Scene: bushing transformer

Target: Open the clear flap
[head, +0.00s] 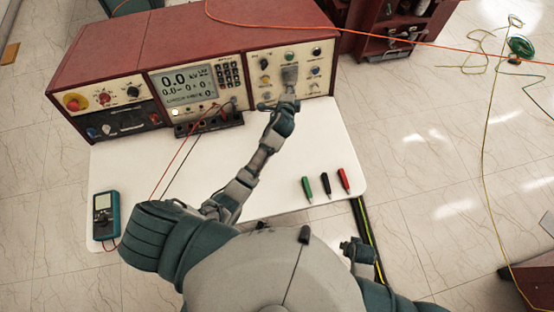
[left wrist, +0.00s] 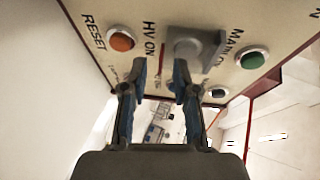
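The clear flap (head: 290,76) is a small greyish cover on the right-hand panel of the red test console. In the left wrist view the flap (left wrist: 197,46) juts from the panel beside the "HV ON" lettering. It looks closed. My left gripper (head: 280,106) is at the panel just below the flap. In the left wrist view the two fingers of the left gripper (left wrist: 157,78) are apart with nothing between them. The right fingertip overlaps the flap's lower left edge; I cannot tell if they touch. My right gripper (head: 357,250) is low, right of my body; its fingers are unclear.
The orange RESET button (left wrist: 121,39) and green button (left wrist: 252,58) flank the flap. The red console (head: 110,50) stands on a white table (head: 270,185). A blue multimeter (head: 104,215) and green, black and red probes (head: 326,185) lie on it.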

